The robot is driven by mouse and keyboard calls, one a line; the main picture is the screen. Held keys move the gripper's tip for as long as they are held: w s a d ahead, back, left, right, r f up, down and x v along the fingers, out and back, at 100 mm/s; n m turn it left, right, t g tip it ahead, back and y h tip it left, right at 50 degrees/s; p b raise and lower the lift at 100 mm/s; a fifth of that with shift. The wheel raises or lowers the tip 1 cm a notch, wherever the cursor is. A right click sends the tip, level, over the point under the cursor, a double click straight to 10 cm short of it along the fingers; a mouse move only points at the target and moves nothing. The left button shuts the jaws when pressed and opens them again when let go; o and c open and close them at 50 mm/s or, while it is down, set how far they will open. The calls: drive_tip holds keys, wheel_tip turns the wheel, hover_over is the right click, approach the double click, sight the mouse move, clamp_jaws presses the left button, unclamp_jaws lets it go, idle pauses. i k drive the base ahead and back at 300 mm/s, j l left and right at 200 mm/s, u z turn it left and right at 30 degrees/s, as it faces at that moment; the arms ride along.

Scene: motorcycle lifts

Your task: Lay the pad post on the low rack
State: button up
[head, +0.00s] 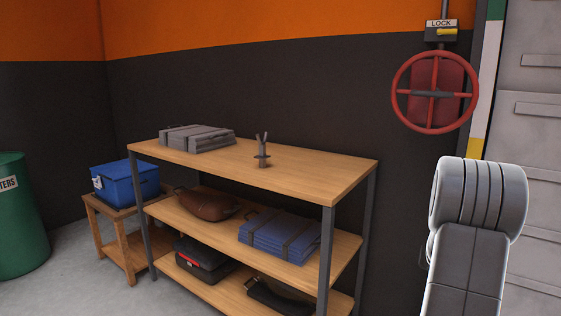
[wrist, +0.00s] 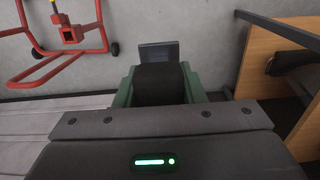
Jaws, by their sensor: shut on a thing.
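My gripper (wrist: 158,84) shows in the wrist view, with green sides around a dark middle; it is shut. A dark grey, square-ended piece that I take for the pad post (wrist: 158,52) sticks out just beyond it; most of it is hidden. The head view does not show my gripper or the held piece. The low rack (head: 312,178) stands in the middle of the head view, with three wooden shelves and dark metal legs. In the wrist view the rack (wrist: 268,58) is at the right, apart from my gripper.
On the rack's top are a grey strapped bundle (head: 197,138) and a small forked metal post (head: 262,152), with bare wood to the right. Lower shelves hold a brown bag (head: 207,205) and blue pads (head: 280,236). A red wheeled frame (wrist: 68,35) stands at left in the wrist view.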

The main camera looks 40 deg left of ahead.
sight(307, 178)
drive_tip(key=j+u, duration=0.1)
drive_tip(key=u, duration=1.3)
drive_tip(key=i+j+u, duration=0.15)
drive_tip(key=i+j, duration=0.15)
drive_tip(key=i, duration=0.2)
drive_tip(key=i+j+u, duration=0.15)
drive_tip(key=i, duration=0.4)
